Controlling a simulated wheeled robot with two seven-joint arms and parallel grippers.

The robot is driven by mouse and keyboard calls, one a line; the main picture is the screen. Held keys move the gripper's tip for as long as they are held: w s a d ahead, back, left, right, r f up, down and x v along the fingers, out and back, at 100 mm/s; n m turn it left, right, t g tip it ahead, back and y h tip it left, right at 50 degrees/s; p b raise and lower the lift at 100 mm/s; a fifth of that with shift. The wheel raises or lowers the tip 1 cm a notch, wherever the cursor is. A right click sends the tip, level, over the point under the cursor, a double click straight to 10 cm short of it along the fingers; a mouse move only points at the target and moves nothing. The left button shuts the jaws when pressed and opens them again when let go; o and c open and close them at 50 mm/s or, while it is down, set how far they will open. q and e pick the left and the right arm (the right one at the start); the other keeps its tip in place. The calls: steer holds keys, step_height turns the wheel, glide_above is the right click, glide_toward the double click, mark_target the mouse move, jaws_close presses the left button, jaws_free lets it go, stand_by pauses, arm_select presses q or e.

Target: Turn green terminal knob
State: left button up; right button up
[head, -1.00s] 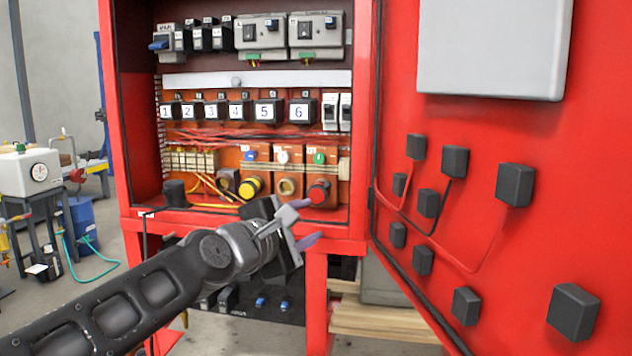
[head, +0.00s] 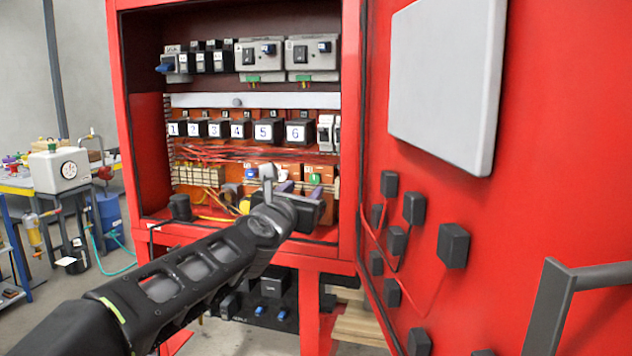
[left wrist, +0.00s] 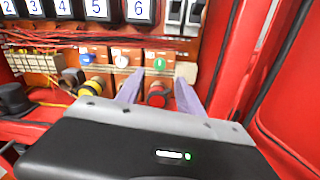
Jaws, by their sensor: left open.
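The green terminal knob (head: 315,179) sits on an orange terminal block in the lower right of the open red cabinet. It also shows in the left wrist view (left wrist: 160,64), above a red round button (left wrist: 158,94). My left gripper (head: 285,186) is open and empty, its purple fingers pointing into the cabinet. In the left wrist view the fingers (left wrist: 158,88) frame the red button from either side, with the green knob just above and beyond the tips. My right gripper is not in view.
A blue knob (left wrist: 86,59) and a white knob (left wrist: 121,61) stand left of the green one. A yellow button (left wrist: 93,87) is below the blue knob. Numbered modules (head: 268,131) run above. The red door (head: 440,140) stands open on the right.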

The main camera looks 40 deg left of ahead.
mark_target(314, 180)
arm_select(q)
steer(key=p+x, duration=0.1)
steer(key=x, duration=0.6)
steer(key=shift+w+a, duration=0.15)
steer(key=shift+w, duration=0.15)
steer(key=shift+c, duration=0.2)
jaws_close()
